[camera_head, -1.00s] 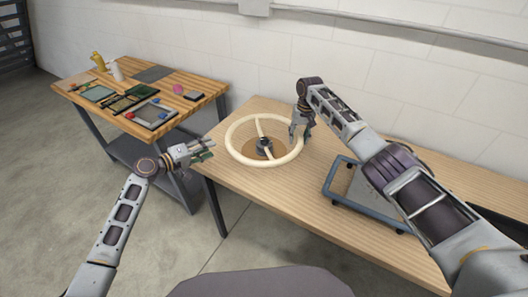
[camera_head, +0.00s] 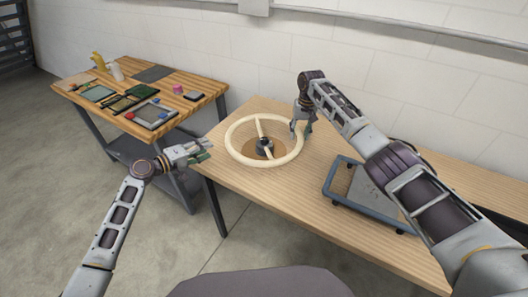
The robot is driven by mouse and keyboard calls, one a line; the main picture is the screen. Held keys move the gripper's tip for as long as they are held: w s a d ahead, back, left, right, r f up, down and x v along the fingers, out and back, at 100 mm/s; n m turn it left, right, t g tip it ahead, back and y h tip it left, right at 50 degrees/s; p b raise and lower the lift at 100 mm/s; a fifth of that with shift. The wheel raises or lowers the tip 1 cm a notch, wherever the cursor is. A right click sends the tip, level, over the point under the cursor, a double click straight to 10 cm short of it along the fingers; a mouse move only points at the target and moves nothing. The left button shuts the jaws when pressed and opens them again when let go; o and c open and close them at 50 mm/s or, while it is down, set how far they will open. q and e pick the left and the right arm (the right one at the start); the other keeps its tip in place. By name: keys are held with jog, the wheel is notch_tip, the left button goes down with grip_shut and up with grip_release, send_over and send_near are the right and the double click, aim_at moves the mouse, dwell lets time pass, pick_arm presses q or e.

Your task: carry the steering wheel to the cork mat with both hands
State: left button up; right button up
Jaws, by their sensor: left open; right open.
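The cream steering wheel (camera_head: 232,150) lies on the round brown cork mat (camera_head: 254,155) on the wooden table, its rim reaching past the mat all round. It has a dark hub and a cream spoke bar. My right gripper (camera_head: 298,130) is open and points down at the rim's right side; I cannot tell whether it touches. My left gripper (camera_head: 206,150) is open and empty, left of the wheel, near the table's left edge and apart from the rim.
A blue-framed platform (camera_head: 336,191) stands on the table right of the wheel, below my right arm. A second wooden bench (camera_head: 207,95) at the left holds trays, bottles and small items. The table's front middle (camera_head: 290,205) is clear. A white block wall stands behind.

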notch_tip(320, 180, up, 10)
jog(key=shift+d+f, duration=0.15)
jog(key=shift+d, duration=0.2)
dwell(0.6)
notch_tip(320, 180, up, 9)
jog(key=p, duration=0.9)
jog(key=shift+r+p, duration=0.55)
jog(key=shift+p, duration=0.05)
